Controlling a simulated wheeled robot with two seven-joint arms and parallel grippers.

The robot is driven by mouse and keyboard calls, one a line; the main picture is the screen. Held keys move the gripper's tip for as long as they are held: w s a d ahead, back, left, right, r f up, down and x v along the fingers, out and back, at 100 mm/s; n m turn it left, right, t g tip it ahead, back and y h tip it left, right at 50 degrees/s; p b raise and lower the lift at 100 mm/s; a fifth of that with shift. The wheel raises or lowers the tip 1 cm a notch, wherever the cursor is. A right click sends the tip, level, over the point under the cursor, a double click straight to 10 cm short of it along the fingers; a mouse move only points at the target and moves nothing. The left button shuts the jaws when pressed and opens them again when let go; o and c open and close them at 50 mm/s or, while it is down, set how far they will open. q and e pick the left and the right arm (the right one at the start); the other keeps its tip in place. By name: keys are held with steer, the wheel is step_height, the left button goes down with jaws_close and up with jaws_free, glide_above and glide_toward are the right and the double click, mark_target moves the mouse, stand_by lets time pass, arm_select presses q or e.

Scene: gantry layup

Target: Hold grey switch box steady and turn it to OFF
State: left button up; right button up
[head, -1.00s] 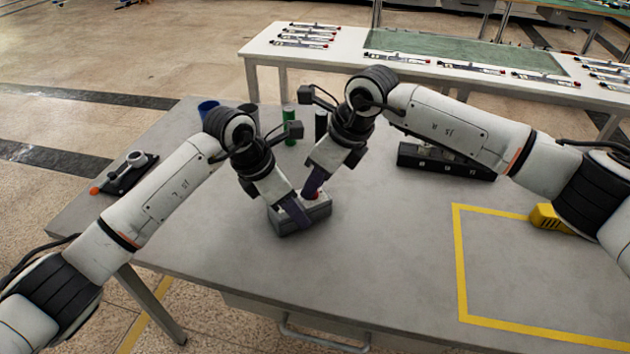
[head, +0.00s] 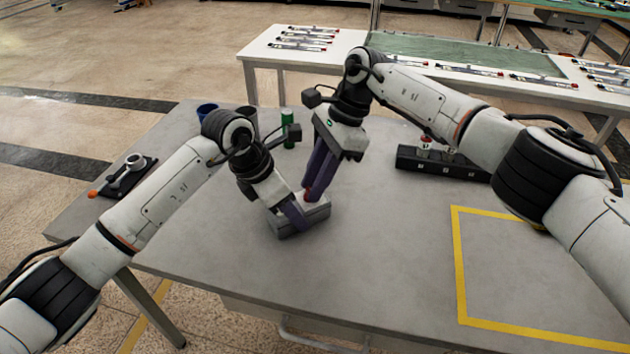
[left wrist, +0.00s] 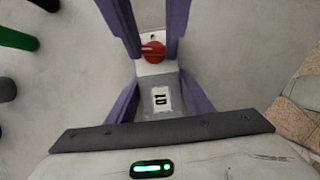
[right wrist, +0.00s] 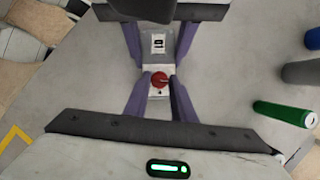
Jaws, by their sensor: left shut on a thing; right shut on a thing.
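The grey switch box (head: 290,228) stands on the grey table. My left gripper (head: 296,215) is shut on the box, one purple finger on each side, as the left wrist view (left wrist: 160,103) shows. My right gripper (head: 310,194) comes down from above and is shut on the red knob. In the left wrist view, a pale line on the knob (left wrist: 153,51) points left. In the head view the fingers hide most of the knob.
Behind the box stand a green cylinder (head: 288,130), a blue cup (head: 206,110) and a dark grey cup (head: 247,115). A black block with knobs (head: 442,164) is at the back right. A black tool holder (head: 125,177) lies at the left. The yellow-taped area (head: 461,265) looks clear.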

steer(key=shift+w+n+g, duration=0.1)
steer(key=shift+n+g, duration=0.2)
steer(key=shift+n, duration=0.6)
steer(key=o, duration=1.1)
steer(key=shift+c, duration=0.2)
step_height(320, 180, up, 10)
